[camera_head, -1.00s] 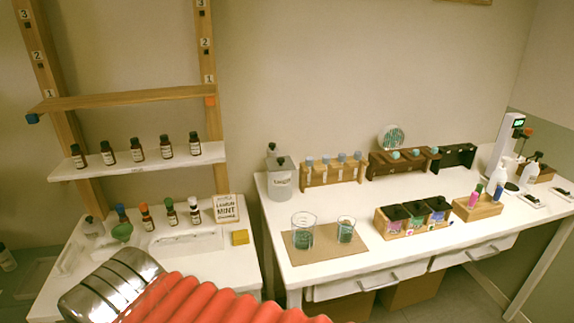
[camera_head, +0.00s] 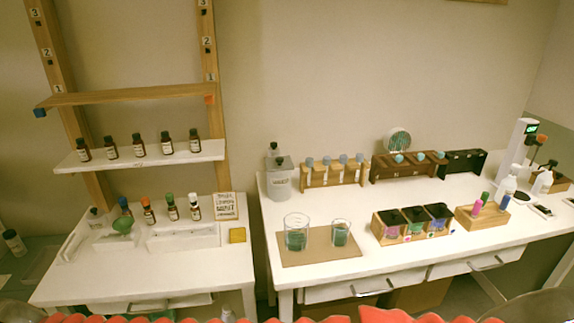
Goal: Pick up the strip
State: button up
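I cannot make out a strip for certain in this view. Small flat white pieces with dark tops (camera_head: 543,210) lie at the right end of the right-hand table (camera_head: 385,256), too small to identify. My gripper's fingers do not show. Only red ribbed and metal parts, likely of my own arm, show along the bottom edge.
Several dark bottles (camera_head: 139,147) stand on the left rack's white shelf. Capped bottles (camera_head: 172,207) and a yellow block (camera_head: 237,235) are below. Glass beakers (camera_head: 296,236), a wooden box with dark-topped compartments (camera_head: 404,238) and vial racks (camera_head: 334,174) occupy the right table.

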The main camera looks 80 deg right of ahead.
aim_at(310, 160)
jog(key=u, duration=0.6)
jog(key=k, duration=2.5)
jog(key=z, duration=1.5)
